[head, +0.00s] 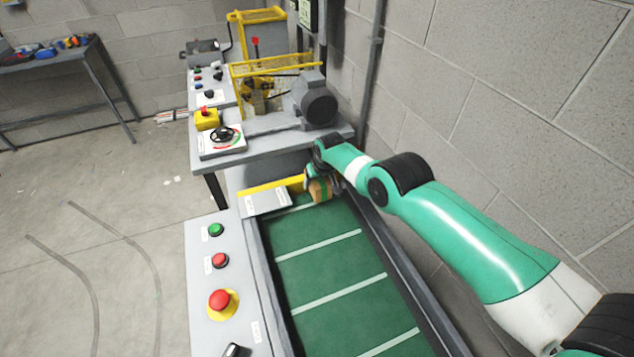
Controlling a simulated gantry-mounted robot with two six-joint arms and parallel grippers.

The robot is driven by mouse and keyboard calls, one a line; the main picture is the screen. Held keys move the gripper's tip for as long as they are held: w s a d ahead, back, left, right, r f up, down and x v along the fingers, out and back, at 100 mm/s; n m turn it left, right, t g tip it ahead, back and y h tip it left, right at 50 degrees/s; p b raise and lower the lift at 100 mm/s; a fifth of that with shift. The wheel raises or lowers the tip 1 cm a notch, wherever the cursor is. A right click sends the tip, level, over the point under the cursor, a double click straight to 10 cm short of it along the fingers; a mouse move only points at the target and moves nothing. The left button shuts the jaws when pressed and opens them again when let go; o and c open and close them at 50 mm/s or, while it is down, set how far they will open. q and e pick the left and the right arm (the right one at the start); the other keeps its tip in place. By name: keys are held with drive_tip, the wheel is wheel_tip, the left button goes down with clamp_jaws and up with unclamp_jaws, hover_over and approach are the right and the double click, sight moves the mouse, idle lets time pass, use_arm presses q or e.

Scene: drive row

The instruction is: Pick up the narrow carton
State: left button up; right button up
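A small brown carton (320,191) is at the far end of the green conveyor belt, close to the yellow bar. My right arm reaches in from the right, and its gripper (318,180) is right at the carton, partly covering its upper part. The gripper is small and dark here, so I cannot tell whether its fingers are closed on the carton or only around it. I also cannot tell whether the carton rests on the belt or is slightly raised. My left gripper is not in view.
The green belt (335,300) with white stripes is otherwise clear. A grey control panel (205,335) with green and red buttons (219,299) runs along its left. A bench (260,150) with a motor (317,105) and handwheel (226,135) stands beyond. A block wall (520,90) is on the right.

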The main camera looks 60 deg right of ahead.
wheel_tip(320, 180, up, 25)
drive_tip(key=p, duration=2.3)
drive_tip(key=shift+r, duration=0.15)
